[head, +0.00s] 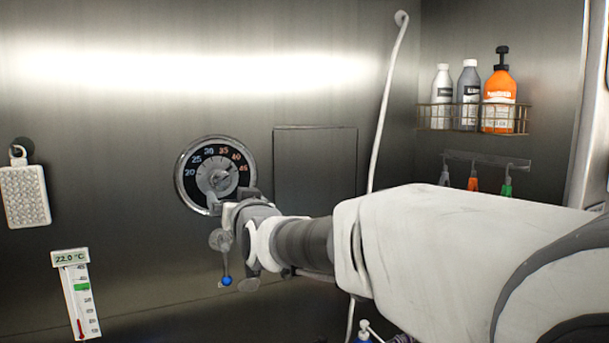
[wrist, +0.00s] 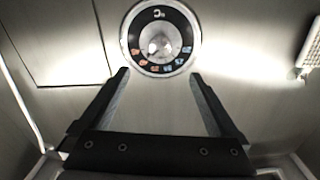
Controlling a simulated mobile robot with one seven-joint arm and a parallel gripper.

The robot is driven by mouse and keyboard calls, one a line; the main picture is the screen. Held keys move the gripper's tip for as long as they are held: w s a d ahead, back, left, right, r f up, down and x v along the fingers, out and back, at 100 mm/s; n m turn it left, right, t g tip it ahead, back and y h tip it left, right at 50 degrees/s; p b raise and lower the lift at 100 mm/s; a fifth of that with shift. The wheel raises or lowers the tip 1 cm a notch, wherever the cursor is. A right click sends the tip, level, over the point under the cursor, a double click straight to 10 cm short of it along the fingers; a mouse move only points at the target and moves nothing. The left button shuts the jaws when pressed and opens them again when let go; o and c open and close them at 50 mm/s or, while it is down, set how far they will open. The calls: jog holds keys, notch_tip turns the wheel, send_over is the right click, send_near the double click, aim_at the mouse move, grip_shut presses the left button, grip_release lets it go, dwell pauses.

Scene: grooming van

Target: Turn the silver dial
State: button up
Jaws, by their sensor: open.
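The silver dial (head: 217,177) is on the steel wall, left of centre in the head view. It has a silver knob in the middle of a black ring with numbers from 20 to 45. My gripper (head: 228,198) is in front of the wall at the dial's lower right edge in the head view. In the wrist view the dial (wrist: 160,45) is at the top centre, upside down, beyond and between the two fingertips. My gripper (wrist: 160,75) is open with nothing between its fingers. The fingers look apart from the dial.
A lever with a blue ball (head: 227,281) is below the dial. A thermometer (head: 80,295) and a hanging brush-like pad (head: 25,195) are at left. A square panel (head: 315,165) is right of the dial. Bottles stand in a wire rack (head: 440,117) at right; a white hose (head: 385,100) hangs nearby.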

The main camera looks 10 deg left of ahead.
aim_at(221, 181)
jog(key=p+x, duration=0.6)
jog(key=x, duration=1.1)
jog(key=shift+w+a, duration=0.2)
jog(key=c, duration=1.4)
